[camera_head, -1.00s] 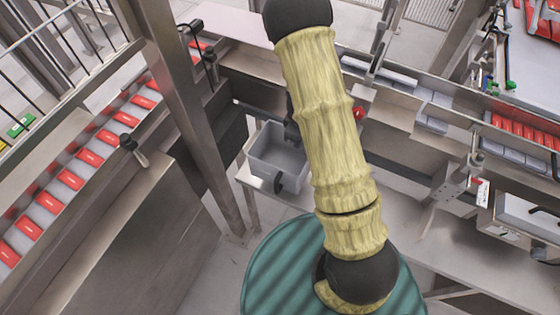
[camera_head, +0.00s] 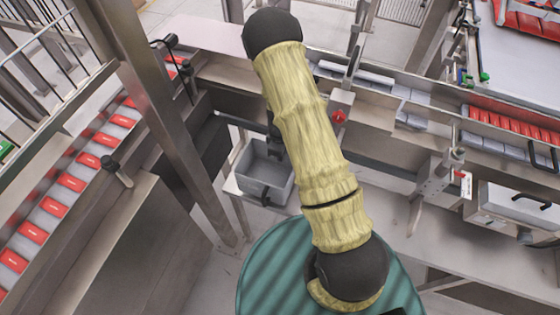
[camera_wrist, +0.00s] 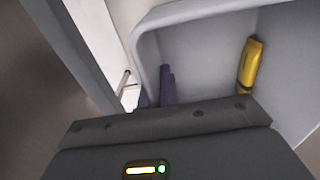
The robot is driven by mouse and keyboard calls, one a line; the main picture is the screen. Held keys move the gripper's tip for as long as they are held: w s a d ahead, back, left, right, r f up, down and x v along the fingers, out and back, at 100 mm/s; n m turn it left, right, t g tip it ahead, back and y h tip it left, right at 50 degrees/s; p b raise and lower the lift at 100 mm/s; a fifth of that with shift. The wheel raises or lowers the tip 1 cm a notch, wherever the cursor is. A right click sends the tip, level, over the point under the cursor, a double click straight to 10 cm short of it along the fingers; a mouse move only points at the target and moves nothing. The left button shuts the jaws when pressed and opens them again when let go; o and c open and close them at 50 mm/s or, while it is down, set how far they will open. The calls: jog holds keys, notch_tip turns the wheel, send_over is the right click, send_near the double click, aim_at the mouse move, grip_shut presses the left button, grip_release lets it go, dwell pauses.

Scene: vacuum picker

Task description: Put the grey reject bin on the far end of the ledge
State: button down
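The grey reject bin (camera_head: 282,183) is an open box with a black handle on its near wall. It stands upright on a low pale shelf (camera_head: 232,187), left of my arm in the head view. In the wrist view the bin's wall and rim (camera_wrist: 205,15) fill the upper right. My gripper (camera_wrist: 155,92) is at the bin's rim, with dark narrow fingers close together by the bin's left edge. Whether they grip the rim cannot be told. In the head view my arm mostly hides the gripper. A yellow piece (camera_wrist: 251,63) shows against the bin's inside.
A steel ledge (camera_head: 235,75) runs behind the bin, with grey packs along it. A steel post (camera_head: 165,110) stands left of the bin. A conveyor with red packs (camera_head: 71,183) lies further left. A red knob (camera_head: 338,117) is right of my arm.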

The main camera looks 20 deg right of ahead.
aim_at(281, 165)
jog(key=shift+w, duration=0.1)
jog(key=shift+f, duration=2.1)
jog(key=c, duration=1.6)
grip_release()
jog(key=shift+f, duration=0.1)
jog(key=shift+c, duration=0.2)
jog(key=shift+a, duration=0.1)
jog(key=shift+r, duration=0.65)
notch_tip(281, 165, up, 11)
jog(key=shift+f+b, duration=0.1)
jog(key=shift+b, duration=0.35)
